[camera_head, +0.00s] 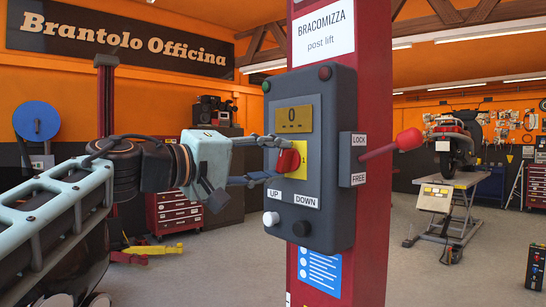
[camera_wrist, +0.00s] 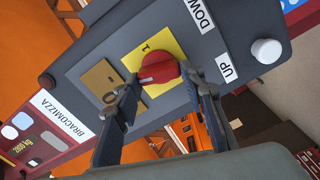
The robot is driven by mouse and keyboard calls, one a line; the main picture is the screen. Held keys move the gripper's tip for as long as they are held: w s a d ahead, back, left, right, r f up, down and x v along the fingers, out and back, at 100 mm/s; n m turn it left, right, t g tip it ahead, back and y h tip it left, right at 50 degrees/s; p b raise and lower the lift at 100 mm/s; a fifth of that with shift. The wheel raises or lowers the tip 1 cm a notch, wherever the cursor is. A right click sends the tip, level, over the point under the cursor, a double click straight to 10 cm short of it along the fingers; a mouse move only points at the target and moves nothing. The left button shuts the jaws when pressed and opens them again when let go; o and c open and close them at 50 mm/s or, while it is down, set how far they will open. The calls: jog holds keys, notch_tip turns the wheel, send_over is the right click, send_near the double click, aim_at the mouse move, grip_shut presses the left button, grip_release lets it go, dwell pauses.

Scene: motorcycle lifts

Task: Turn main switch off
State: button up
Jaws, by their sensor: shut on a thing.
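The main switch is a red rotary knob (camera_head: 288,161) on a yellow plate (camera_head: 297,174) marked 1, on the front of a dark grey control box (camera_head: 330,120). My gripper (camera_head: 272,159) reaches it from the left, with one finger above and one below the knob. In the wrist view the red knob (camera_wrist: 158,70) sits between the two fingertips (camera_wrist: 164,84), which are shut on its sides. A brass-coloured plate marked 0 (camera_head: 294,119) is above the yellow plate; it also shows in the wrist view (camera_wrist: 104,86).
A white button (camera_head: 271,218) and a black button (camera_head: 302,228) sit below, labelled UP and DOWN. A red-handled LOCK/FREE lever (camera_head: 405,140) sticks out at the right. The box is on a red post (camera_head: 374,240). A motorcycle lift (camera_head: 450,215) stands behind right.

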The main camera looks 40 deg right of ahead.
jog(key=shift+n+p, duration=0.45)
jog(key=shift+n, duration=1.55)
jog(key=o, duration=1.2)
jog(key=shift+c, duration=0.2)
jog(key=a, duration=1.2)
jog(key=shift+s, duration=0.45)
